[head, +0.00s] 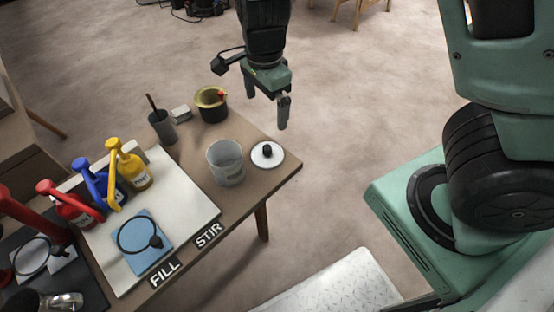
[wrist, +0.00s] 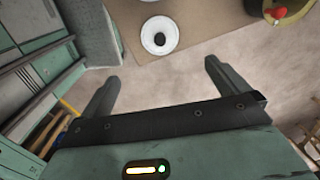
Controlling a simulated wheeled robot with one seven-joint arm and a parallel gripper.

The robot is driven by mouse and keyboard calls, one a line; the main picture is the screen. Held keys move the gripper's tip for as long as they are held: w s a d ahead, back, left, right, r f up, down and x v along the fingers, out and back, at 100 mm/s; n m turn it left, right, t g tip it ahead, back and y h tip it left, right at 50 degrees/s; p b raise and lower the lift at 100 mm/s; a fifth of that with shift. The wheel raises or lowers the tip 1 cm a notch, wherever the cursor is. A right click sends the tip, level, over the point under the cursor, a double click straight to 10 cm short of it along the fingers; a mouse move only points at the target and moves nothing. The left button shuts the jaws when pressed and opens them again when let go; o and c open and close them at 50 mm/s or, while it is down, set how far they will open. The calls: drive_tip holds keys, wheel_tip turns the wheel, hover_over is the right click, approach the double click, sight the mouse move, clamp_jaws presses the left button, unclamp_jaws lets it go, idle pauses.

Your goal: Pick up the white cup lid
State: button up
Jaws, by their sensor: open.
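The white cup lid (head: 267,155) is a round white disc with a black knob. It lies flat on the table (head: 285,174) near its right corner, just right of a grey cup (head: 225,163). The lid also shows in the wrist view (wrist: 160,36), beyond the fingertips near the top. My gripper (head: 281,112) hangs above and behind the lid in the head view, apart from it. In the wrist view my gripper (wrist: 158,72) has its two fingers wide apart with nothing between them.
A yellow-rimmed dark pot (head: 211,105) with a red item, a dark holder (head: 162,126) and a small pale block (head: 181,113) stand at the back. Pump bottles in red, blue and yellow (head: 133,168) stand left.

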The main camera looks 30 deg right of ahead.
sight(267, 148)
wheel_tip(267, 148, down, 16)
drive_tip(key=b, duration=0.6)
drive_tip(key=shift+w+a+f+b, duration=0.1)
drive_tip(key=shift+w+f+b, duration=0.05)
drive_tip(key=shift+b, duration=0.2)
drive_tip(key=c, duration=0.9)
